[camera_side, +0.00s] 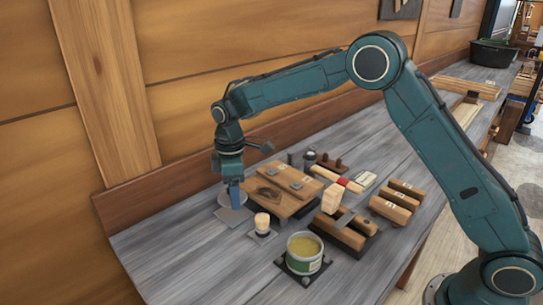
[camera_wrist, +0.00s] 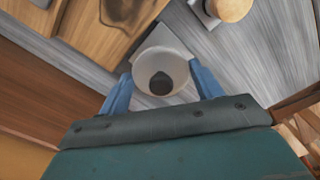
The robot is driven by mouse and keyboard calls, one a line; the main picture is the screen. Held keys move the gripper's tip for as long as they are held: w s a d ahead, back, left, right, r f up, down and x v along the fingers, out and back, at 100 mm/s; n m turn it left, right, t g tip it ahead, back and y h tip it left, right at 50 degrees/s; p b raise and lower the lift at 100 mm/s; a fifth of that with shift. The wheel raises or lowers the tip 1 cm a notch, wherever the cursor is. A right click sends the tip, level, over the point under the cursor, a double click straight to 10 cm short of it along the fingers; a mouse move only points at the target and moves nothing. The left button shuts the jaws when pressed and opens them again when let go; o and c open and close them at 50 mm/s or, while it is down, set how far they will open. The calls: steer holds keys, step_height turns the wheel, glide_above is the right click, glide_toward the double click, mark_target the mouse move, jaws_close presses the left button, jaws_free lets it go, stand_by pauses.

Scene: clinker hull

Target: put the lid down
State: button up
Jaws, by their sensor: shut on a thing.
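My gripper (camera_side: 234,203) points down at the left end of the bench. In the wrist view its two blue fingers (camera_wrist: 162,88) are closed on the lid (camera_wrist: 158,62), a round pale disc with a dark knob (camera_wrist: 161,84). In the side view the lid (camera_side: 222,199) shows partly behind the fingers. A flat grey square plate (camera_side: 234,216) lies beneath it, and its corner shows beyond the lid in the wrist view (camera_wrist: 172,38). I cannot tell whether the lid touches the plate. An open green tin (camera_side: 304,255) with yellowish contents stands at the front.
A wooden board (camera_side: 272,198) with dark patches lies close to the right of my gripper. A small wooden-topped jar (camera_side: 262,223) stands nearby on a grey square. Wooden blocks (camera_side: 343,232) and tools lie further right. The bench's front left is clear.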

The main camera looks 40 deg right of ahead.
mark_target(236, 213)
steer(key=shift+f, duration=2.05)
steer(key=shift+f, duration=0.1)
steer(key=o, duration=0.7)
step_height(236, 213, up, 12)
steer(key=shift+f, duration=0.1)
steer(key=shift+r, duration=0.2)
steer(key=shift+r, duration=0.1)
